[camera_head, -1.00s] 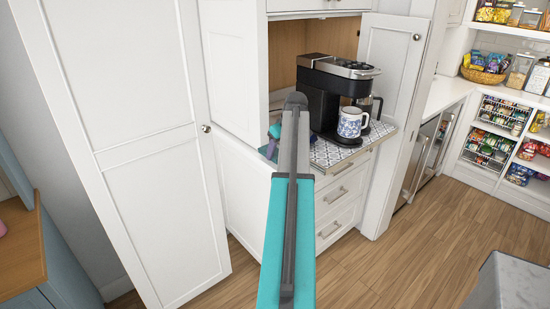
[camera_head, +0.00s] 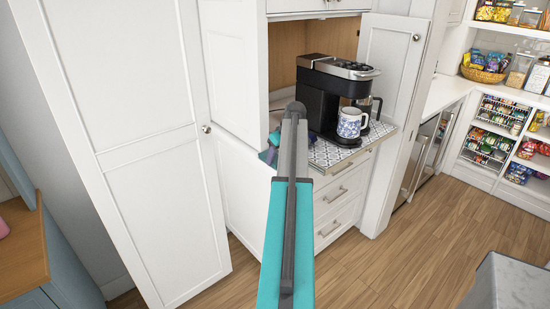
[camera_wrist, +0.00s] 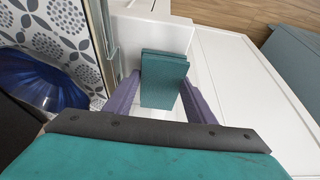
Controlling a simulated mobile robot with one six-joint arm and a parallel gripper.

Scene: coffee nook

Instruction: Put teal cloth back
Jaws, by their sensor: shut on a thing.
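The teal cloth (camera_wrist: 163,82) is a folded, textured piece held between the two purple fingers of my gripper (camera_wrist: 161,98) in the wrist view. White cabinet surfaces lie beyond and below it. In the head view my gripper (camera_head: 271,147) is mostly hidden behind my arm, at the left edge of the patterned shelf (camera_head: 336,152), close to the open cabinet door. In the wrist view the cloth is off the patterned surface, to its right.
A black and silver coffee machine (camera_head: 333,90) stands on the shelf with a blue-white mug (camera_head: 351,122) at its front. A glossy blue thing (camera_wrist: 38,80) lies left of my gripper. Open white doors (camera_head: 132,140) flank the nook. Wooden floor (camera_head: 425,235) is free at right.

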